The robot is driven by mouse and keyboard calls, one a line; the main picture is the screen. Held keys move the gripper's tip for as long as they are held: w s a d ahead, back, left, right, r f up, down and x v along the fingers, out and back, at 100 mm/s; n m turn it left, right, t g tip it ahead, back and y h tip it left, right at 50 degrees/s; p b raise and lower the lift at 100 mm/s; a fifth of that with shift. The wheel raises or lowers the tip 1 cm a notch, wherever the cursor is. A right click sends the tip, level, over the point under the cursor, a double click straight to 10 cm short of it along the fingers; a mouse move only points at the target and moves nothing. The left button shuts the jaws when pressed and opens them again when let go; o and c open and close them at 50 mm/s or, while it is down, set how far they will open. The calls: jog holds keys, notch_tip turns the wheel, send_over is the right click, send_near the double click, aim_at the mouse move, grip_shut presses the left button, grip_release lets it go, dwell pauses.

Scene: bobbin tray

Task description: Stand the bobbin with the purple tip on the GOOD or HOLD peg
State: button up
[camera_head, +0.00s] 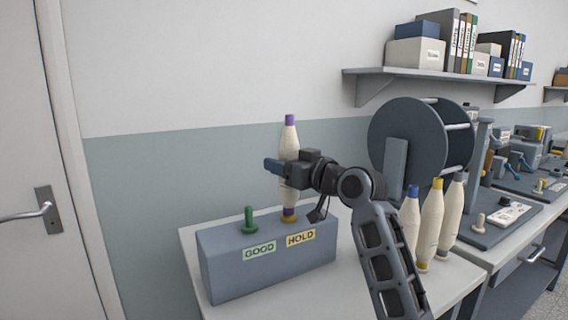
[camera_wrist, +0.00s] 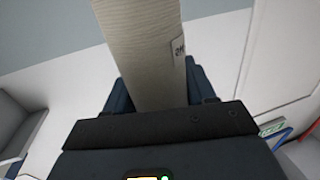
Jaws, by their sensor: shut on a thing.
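The bobbin with the purple tip (camera_head: 290,137) is cream and stands upright in my gripper (camera_head: 284,168), which is shut around its middle. The green GOOD peg (camera_head: 249,218) is bare. Both pegs are on the grey block (camera_head: 225,268) with the GOOD label (camera_head: 259,252) and HOLD label (camera_head: 300,238).
Bobbins with a blue tip (camera_head: 411,215), a yellow tip (camera_head: 431,220) and a dark grey tip (camera_head: 452,215) stand to the right of my arm. A large dark reel (camera_head: 408,135) is behind them. A shelf (camera_head: 440,78) with boxes and binders hangs above. A door (camera_head: 25,150) is at left.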

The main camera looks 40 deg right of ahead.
jog(key=shift+f, duration=0.3)
jog(key=o, duration=1.3)
jog(key=s+b, duration=0.1)
jog(key=s, duration=0.6)
jog(key=shift+s+a+b, duration=0.2)
jog(key=shift+s+b, duration=0.15)
jog(key=shift+s, duration=0.05)
jog(key=shift+s, duration=0.1)
